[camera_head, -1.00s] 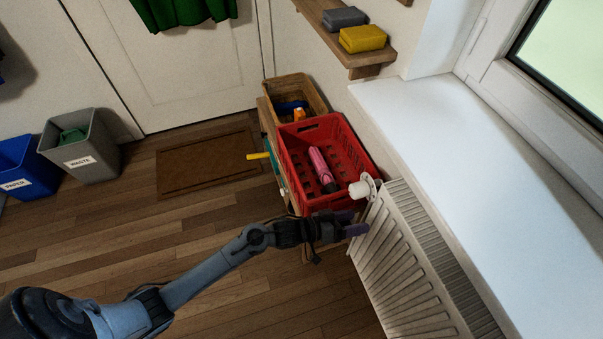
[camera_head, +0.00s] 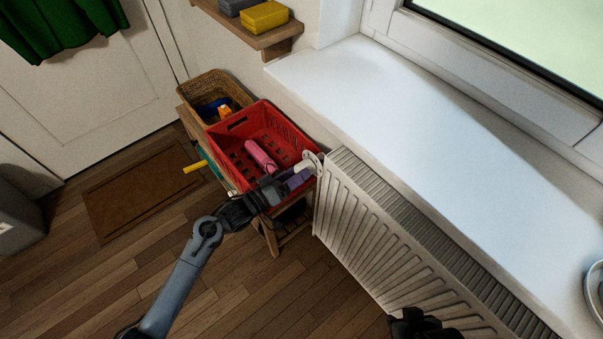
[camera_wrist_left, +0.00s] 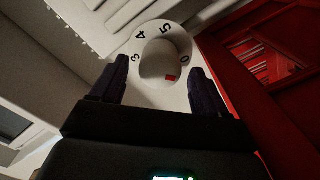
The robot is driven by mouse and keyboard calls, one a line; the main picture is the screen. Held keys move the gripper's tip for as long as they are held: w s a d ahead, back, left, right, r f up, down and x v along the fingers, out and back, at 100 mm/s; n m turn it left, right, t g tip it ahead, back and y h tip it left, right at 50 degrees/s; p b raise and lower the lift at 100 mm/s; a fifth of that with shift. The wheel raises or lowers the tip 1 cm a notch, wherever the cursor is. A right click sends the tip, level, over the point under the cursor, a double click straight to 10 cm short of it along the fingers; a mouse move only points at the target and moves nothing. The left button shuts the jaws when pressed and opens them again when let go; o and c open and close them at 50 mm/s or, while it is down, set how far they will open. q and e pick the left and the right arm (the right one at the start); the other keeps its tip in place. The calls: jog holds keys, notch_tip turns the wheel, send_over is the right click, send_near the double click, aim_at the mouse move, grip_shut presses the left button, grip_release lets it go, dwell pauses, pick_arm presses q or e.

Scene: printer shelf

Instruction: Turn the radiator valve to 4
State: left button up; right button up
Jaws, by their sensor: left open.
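The white radiator valve (camera_head: 308,166) sticks out at the upper left end of the radiator (camera_head: 345,215). My left gripper (camera_head: 294,178) is at the valve, its fingers pointing at it. In the left wrist view, the round valve knob (camera_wrist_left: 158,62) sits between the tips of my open fingers (camera_wrist_left: 160,72), with a visible gap on the left side. Its dial ring (camera_wrist_left: 150,32) shows 3, 4, 5 and 0. A red mark (camera_wrist_left: 171,78) is on the knob's lower right, just below the 0 and away from the 4. A dark part of my right gripper (camera_head: 420,325) shows at the bottom edge.
A red crate (camera_head: 228,128) holding a pink bottle (camera_head: 260,156) stands on a wooden shelf unit close beside the valve. A wicker basket (camera_head: 205,90) is behind it. The white windowsill (camera_head: 400,100) runs above the radiator.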

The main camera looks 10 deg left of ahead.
pick_arm(q)
jog(key=shift+b+x, duration=0.5)
jog(key=shift+x, duration=0.95)
jog(key=shift+c, duration=0.4)
jog(key=c, duration=1)
